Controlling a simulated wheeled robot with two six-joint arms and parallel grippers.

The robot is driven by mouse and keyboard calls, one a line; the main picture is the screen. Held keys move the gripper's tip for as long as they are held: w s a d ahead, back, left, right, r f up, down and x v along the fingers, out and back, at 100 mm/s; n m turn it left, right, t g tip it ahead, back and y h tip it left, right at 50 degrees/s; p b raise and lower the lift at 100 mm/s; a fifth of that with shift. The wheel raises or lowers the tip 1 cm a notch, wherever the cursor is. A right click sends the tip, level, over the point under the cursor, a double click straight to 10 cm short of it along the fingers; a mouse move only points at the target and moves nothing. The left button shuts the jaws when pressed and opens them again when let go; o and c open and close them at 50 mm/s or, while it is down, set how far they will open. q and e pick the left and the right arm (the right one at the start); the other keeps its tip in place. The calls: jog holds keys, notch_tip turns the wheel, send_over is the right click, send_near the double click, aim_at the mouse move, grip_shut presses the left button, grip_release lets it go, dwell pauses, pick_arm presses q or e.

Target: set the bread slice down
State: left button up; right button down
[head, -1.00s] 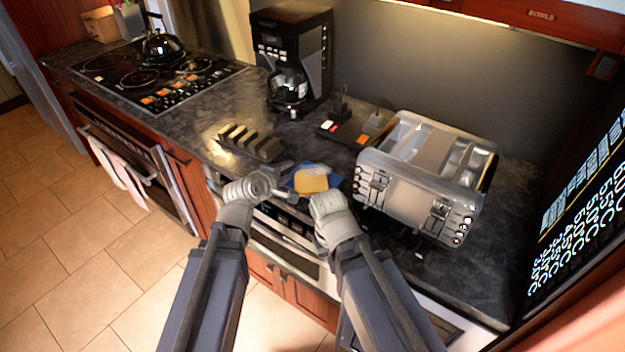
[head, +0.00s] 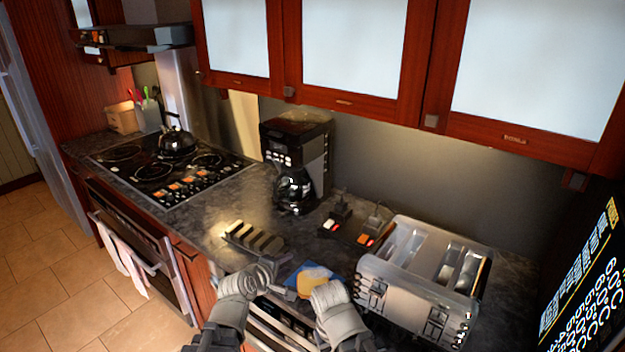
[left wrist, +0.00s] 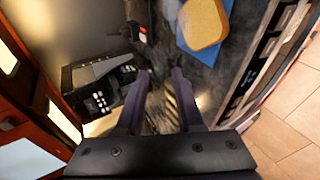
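The tan bread slice (head: 315,284) lies on a blue square (head: 296,272) near the counter's front edge. In the left wrist view the bread slice (left wrist: 204,22) rests over the blue square (left wrist: 196,55), near the top. My left gripper (head: 282,289) is just left of the bread in the head view. In the left wrist view its two fingers (left wrist: 160,75) stand apart with nothing between them. My right gripper (head: 323,287) is at the right front side of the bread. Its fingertips are hidden by its own wrist, so I cannot tell its opening or whether it touches the bread.
A silver toaster (head: 418,282) stands close on the right. A dark slotted rack (head: 253,240) is behind on the left, and a coffee maker (head: 297,158) stands at the back. A stovetop (head: 165,170) is far left. Wall cabinets (head: 420,60) hang above.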

pick_arm(q)
jog(key=s+d+f+m+g, duration=0.4)
jog(key=s+f+m+g, duration=0.1)
jog(key=s+f+m, duration=0.25)
jog(key=s+a+f+m+g+y, duration=0.1)
jog(key=s+m+g+y, duration=0.2)
jog(key=s, duration=0.3)
jog(key=s+a+f+m+g+y, duration=0.2)
jog(key=s+m+g+y, duration=0.1)
jog(key=s+m, duration=0.3)
jog(key=shift+s+f, duration=0.15)
jog(key=shift+s, duration=0.3)
